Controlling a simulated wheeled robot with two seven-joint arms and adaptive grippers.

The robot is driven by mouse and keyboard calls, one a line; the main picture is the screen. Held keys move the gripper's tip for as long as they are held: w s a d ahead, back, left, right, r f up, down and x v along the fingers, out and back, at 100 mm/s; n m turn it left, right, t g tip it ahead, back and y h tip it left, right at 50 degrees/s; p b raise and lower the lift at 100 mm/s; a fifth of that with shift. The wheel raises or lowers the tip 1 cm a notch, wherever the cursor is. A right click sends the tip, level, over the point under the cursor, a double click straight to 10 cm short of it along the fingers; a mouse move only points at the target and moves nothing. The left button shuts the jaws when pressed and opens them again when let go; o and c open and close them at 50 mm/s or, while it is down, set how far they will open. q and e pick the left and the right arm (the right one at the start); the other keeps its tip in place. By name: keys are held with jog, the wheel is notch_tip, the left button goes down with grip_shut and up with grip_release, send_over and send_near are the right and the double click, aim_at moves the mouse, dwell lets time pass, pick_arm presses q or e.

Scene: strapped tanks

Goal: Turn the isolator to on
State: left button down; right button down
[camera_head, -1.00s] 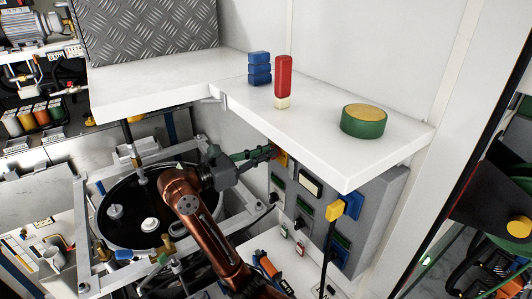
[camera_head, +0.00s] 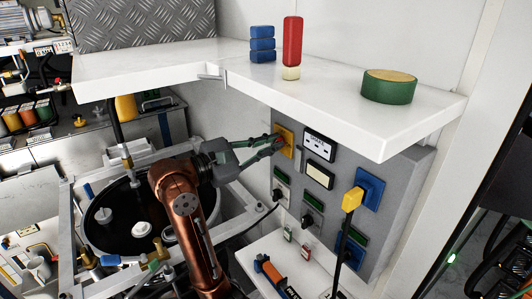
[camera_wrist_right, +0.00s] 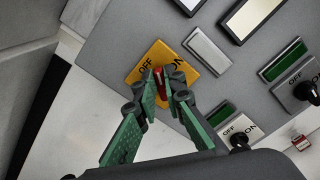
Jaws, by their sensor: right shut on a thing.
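The isolator is a yellow plate (camera_head: 287,151) with OFF and ON lettering, at the upper left of the grey panel; it also shows in the right wrist view (camera_wrist_right: 185,61). Its red handle (camera_wrist_right: 159,79) stands out from the plate between the two words. My right gripper (camera_head: 277,143) reaches it from the left with green fingers. In the right wrist view its fingertips (camera_wrist_right: 162,88) are closed on either side of the red handle. The fingers hide part of the handle and plate, so its exact setting is hard to tell. My left gripper is not in view.
The grey panel (camera_head: 400,190) also carries smaller OFF/ON switches and a yellow plug (camera_head: 352,199) in a blue socket. A white shelf (camera_head: 330,105) overhangs it, bearing blue blocks (camera_head: 262,44), a red block (camera_head: 292,40) and a green round thing (camera_head: 389,87). A black tank (camera_head: 120,225) stands left.

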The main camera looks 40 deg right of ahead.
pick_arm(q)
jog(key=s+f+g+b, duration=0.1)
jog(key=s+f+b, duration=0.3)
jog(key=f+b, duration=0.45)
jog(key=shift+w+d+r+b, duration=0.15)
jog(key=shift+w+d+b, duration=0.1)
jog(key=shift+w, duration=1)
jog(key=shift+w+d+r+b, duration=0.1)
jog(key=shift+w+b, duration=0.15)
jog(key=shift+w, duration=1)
pick_arm(e)
jog(key=shift+s+f+m, duration=0.1)
jog(key=shift+f+m, duration=0.05)
jog(key=shift+m, duration=1.7)
jog(key=shift+s+f+m, duration=0.1)
jog(key=shift+f+m, duration=0.1)
jog(key=shift+m, duration=1.7)
jog(key=shift+f+m, duration=0.15)
jog(key=shift+m, duration=1.7)
jog(key=c, duration=2)
grip_release()
jog(key=shift+a, duration=0.1)
jog(key=a, duration=0.4)
jog(key=w+a, duration=0.1)
jog(key=a, duration=0.7)
jog(key=shift+w, duration=0.15)
